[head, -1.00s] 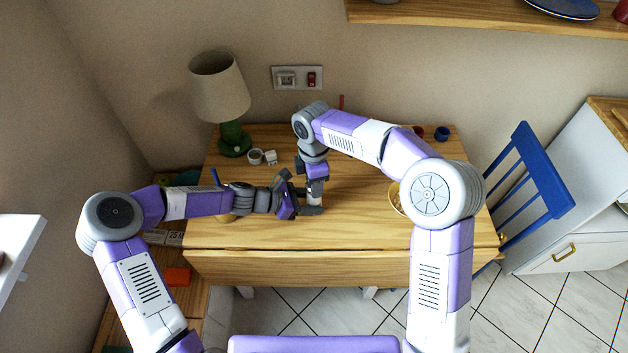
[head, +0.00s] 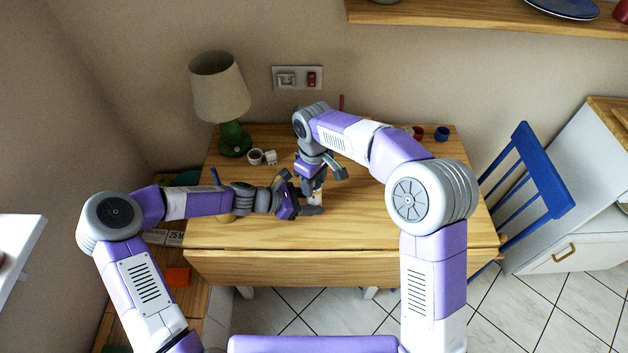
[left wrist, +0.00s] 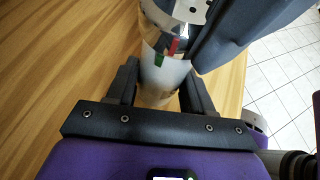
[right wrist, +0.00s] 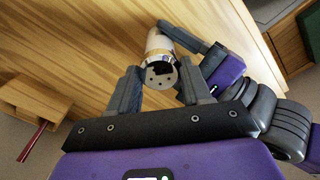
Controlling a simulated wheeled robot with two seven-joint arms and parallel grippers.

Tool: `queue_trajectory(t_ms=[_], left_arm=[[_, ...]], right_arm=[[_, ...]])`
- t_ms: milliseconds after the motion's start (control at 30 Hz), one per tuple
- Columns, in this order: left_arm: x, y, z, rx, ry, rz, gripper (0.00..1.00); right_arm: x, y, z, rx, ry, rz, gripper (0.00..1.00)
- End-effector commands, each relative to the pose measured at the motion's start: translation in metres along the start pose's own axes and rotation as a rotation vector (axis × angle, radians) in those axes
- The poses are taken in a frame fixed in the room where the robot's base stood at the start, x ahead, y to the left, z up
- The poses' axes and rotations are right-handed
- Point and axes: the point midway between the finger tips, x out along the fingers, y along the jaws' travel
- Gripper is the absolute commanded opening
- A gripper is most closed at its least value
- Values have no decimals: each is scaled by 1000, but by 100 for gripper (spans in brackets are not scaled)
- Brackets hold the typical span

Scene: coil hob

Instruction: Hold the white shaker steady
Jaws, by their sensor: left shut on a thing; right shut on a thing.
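The white shaker (head: 317,198) is upright on the wooden table, mostly hidden by my grippers in the head view. In the left wrist view its white body (left wrist: 164,78), with small red and green marks, sits between the fingers of my left gripper (left wrist: 160,90), which is shut on it. My left gripper (head: 306,208) comes in low from the left. My right gripper (head: 323,177) is above, shut on the shaker's top. In the right wrist view the holed metallic top (right wrist: 160,77) lies between the fingertips of my right gripper (right wrist: 158,82).
A green lamp (head: 234,139) and small white items (head: 256,156) stand at the table's back left. A red cup (head: 417,132) and a blue cup (head: 442,133) stand at the back right. A blue chair (head: 540,175) stands right of the table. The table's front centre is clear.

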Motion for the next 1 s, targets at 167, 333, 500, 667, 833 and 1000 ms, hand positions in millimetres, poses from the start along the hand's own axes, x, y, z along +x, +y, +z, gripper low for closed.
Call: queue_trajectory(t_ms=[167, 333, 500, 667, 833, 1000], left_arm=[[0, 0, 0, 0, 0, -1, 34], [0, 0, 0, 0, 0, -1, 34], [0, 0, 0, 0, 0, -1, 34], [0, -1, 0, 0, -1, -1, 34], [0, -1, 0, 0, -1, -1, 34], [0, -1, 0, 0, -1, -2, 34]], right_arm=[[0, -1, -1, 109, 2, 0, 18], [0, -1, -1, 180, 3, -1, 18], [0, -1, -1, 219, 3, -2, 18], [0, -1, -1, 232, 3, -2, 18], [0, -1, -1, 233, 3, -2, 18], [0, -1, -1, 232, 3, -2, 50]])
